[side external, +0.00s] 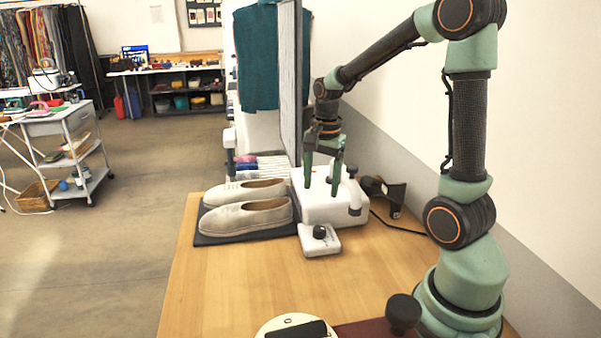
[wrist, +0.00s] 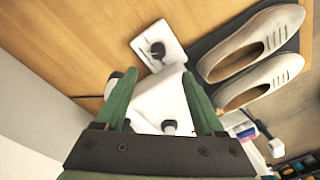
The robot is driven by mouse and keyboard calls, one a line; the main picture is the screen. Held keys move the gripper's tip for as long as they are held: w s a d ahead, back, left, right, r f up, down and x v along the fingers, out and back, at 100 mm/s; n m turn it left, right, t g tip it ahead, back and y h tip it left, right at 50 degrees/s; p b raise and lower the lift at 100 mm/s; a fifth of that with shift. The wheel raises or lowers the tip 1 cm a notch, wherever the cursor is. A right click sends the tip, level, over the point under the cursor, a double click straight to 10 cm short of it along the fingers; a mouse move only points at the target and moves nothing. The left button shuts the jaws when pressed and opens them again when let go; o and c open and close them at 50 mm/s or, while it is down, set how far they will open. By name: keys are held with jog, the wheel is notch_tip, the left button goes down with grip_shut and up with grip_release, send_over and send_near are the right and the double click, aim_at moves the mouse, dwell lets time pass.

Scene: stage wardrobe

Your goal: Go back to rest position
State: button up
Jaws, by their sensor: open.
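My gripper (side external: 322,190) points down over a white machine (side external: 328,210) with dark knobs near the back of the wooden table (side external: 222,285). Its two green fingers are apart with nothing held between them. In the wrist view the open fingers (wrist: 162,112) frame the white machine (wrist: 158,98). I cannot tell whether the fingertips touch it.
A pair of beige shoes (side external: 247,217) lies on a dark mat (side external: 232,237) left of the machine. A small white block with a black knob (side external: 319,240) sits in front. A dark handheld tool (side external: 391,194) with a cable lies right.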

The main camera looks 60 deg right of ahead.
jog(key=s+a+r+n+t, duration=0.2)
jog(key=a+r+n, duration=0.2)
jog(key=a+n, duration=0.3)
jog(key=s+a+r+n+t, duration=0.2)
jog(key=s+a+r+n, duration=0.1)
jog(key=a+n, duration=0.5)
jog(key=shift+a+r+n+t, duration=0.25)
jog(key=shift+r+n+t, duration=0.15)
jog(key=shift+r+n, duration=0.45)
